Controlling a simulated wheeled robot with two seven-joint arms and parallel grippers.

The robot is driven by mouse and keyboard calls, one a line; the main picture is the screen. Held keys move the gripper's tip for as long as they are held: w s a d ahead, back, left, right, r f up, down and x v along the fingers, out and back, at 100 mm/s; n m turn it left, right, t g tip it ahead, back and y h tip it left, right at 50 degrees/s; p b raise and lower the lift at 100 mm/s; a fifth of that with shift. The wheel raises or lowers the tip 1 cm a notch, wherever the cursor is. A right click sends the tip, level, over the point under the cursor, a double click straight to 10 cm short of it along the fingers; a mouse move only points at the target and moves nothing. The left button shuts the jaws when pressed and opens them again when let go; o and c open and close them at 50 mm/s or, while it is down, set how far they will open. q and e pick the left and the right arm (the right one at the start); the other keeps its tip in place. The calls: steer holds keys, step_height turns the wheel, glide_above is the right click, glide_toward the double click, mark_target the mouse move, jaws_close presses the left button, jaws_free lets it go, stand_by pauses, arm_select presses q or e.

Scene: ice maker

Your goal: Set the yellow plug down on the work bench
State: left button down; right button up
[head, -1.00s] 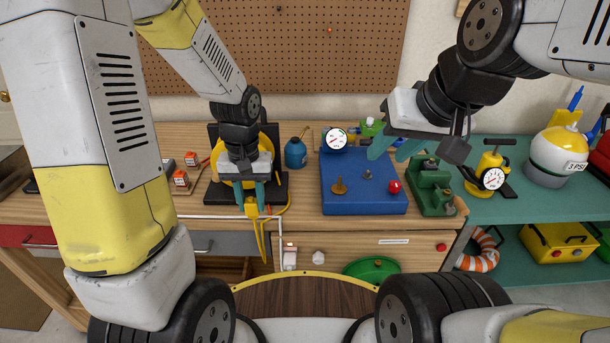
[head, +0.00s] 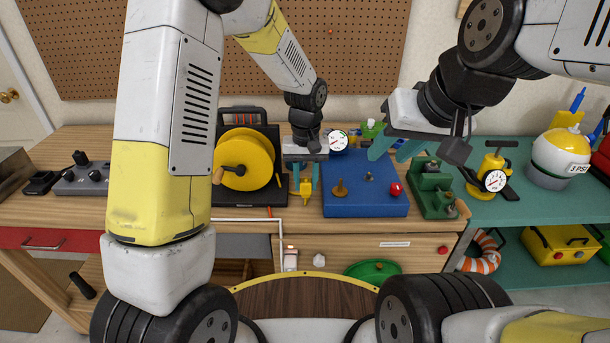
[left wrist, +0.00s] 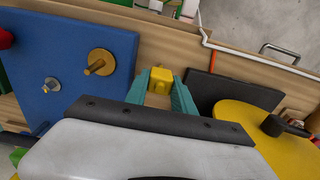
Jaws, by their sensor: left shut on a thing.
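The yellow plug (head: 306,189) is held between the teal fingertips of my left gripper (head: 304,178), between the cable reel and the blue panel. In the left wrist view, the plug (left wrist: 160,80) shows between the shut fingertips (left wrist: 161,90), with the wooden bench near its front edge around it. I cannot tell whether the plug touches the wood. The work bench (head: 60,210) is a long wooden top. My right gripper (head: 394,148) is open and empty over the back right part of the blue panel.
The yellow cable reel (head: 245,165) on its black base stands left of the plug. The blue panel (head: 365,202) with a gauge and knobs is close on the right. A green vise (head: 432,188) stands beyond it. Bare wood lies in the narrow gap between reel and panel.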

mark_target(305, 191)
arm_select(q)
steer(key=shift+s+a+f, duration=0.1)
steer(key=shift+f, duration=1.5)
steer(key=shift+f, duration=0.1)
steer(key=c, duration=1.1)
jaws_free()
steer(key=shift+o, duration=0.2)
step_height(305, 191, up, 12)
steer(key=shift+f, duration=0.1)
steer(key=s+a+r+t+h, duration=0.1)
steer(key=s+a+r+t, duration=0.1)
steer(key=s+a+r, duration=0.55)
steer(key=s+a+r+t+h, duration=0.1)
steer(key=s+a+r+t, duration=0.3)
steer(key=s, duration=0.8)
step_height(305, 191, up, 2)
steer(key=a, duration=0.2)
steer(key=shift+a+r+m, duration=0.2)
steer(key=shift+a+m, duration=0.1)
steer(key=shift+a, duration=0.05)
